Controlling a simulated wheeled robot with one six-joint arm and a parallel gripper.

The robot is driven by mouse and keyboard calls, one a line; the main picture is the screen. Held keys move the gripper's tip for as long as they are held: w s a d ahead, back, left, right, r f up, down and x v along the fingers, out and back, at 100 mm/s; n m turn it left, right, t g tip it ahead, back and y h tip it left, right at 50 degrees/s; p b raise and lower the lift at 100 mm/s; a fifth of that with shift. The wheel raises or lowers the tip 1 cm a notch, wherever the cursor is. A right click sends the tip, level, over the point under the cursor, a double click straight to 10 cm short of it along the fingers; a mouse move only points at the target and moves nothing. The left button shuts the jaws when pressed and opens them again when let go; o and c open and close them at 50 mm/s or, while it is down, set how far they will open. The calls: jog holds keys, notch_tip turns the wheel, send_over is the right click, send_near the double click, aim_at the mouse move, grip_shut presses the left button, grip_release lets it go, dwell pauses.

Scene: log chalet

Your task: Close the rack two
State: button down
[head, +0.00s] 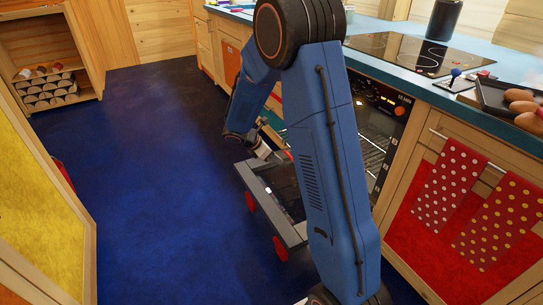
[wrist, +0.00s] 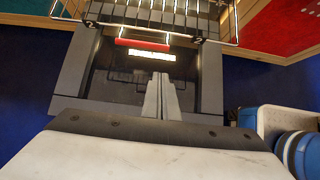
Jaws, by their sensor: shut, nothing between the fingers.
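The oven (head: 378,120) stands under the cooktop with its door (head: 262,190) folded down. The door's grey frame (wrist: 210,85) and dark glass inner face also show in the wrist view. A wire rack (wrist: 170,18) crosses the top of the wrist view, jutting out over the hinge side of the door. Rack wires (head: 372,150) show in the oven opening in the head view, partly hidden by my arm.
A cabinet with red and dotted towels (head: 450,190) stands right of the oven. The counter above holds a cooktop (head: 430,50) and a dark tray with brown round items (head: 512,98). Blue floor (head: 150,170) to the left is clear. A shelf unit (head: 52,60) stands at the far left.

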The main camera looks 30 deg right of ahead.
jog(key=d+f, duration=0.3)
jog(key=d, duration=0.3)
jog(key=shift+f, duration=0.2)
jog(key=shift+w+d, duration=0.1)
jog(key=shift+d, duration=0.05)
jog(key=d, duration=2.3)
jog(key=w+d, duration=0.1)
jog(key=d, duration=1.1)
jog(key=shift+d, duration=0.3)
